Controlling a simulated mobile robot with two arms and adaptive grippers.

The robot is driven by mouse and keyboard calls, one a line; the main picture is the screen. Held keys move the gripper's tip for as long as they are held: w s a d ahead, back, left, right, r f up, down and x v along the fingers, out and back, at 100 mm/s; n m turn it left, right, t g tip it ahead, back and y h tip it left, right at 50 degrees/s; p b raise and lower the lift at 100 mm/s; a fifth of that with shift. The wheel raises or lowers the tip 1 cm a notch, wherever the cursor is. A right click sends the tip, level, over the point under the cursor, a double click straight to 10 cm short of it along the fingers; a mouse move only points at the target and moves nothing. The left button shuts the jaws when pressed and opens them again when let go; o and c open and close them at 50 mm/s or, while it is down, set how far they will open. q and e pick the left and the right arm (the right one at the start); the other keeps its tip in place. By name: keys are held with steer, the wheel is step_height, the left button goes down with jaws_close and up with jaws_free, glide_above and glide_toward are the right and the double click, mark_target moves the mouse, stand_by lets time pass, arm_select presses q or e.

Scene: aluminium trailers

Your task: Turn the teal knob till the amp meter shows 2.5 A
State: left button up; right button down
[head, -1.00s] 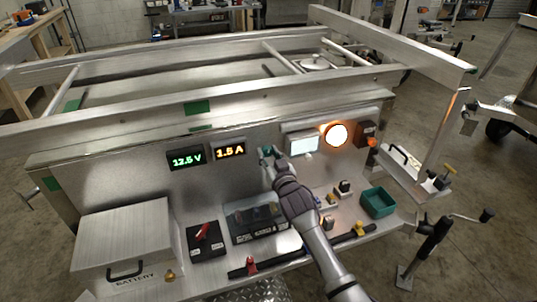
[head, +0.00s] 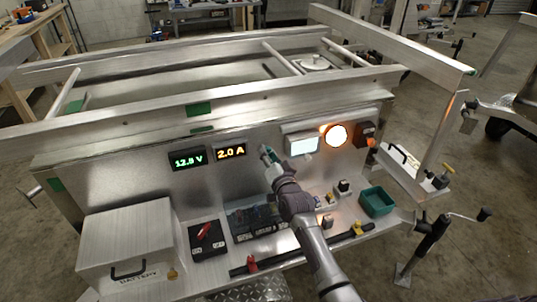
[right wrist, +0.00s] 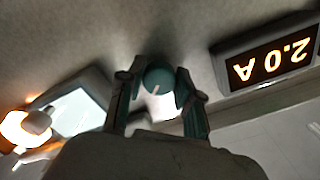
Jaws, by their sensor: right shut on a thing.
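The teal knob (right wrist: 160,80) sits on the upright metal panel and shows between my fingers in the right wrist view, with a pale pointer line on its face. My right gripper (right wrist: 158,90) is shut on it; in the head view the gripper (head: 268,155) covers most of the knob. The amp meter (head: 231,151) is just left of the gripper and reads 2.0 A in orange digits. It also shows upside down in the right wrist view (right wrist: 268,62). My left gripper is not in view.
A green voltmeter (head: 188,160) reading about 12.5 V is left of the amp meter. A lit white screen (head: 305,145) and a glowing orange lamp (head: 336,136) are to the right. Below are a battery box (head: 125,235), a red switch (head: 205,230) and a teal bin (head: 377,202).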

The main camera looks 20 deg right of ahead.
steer(key=shift+m, duration=0.3)
steer(key=c, duration=0.8)
jaws_free()
steer(key=s, duration=1.2)
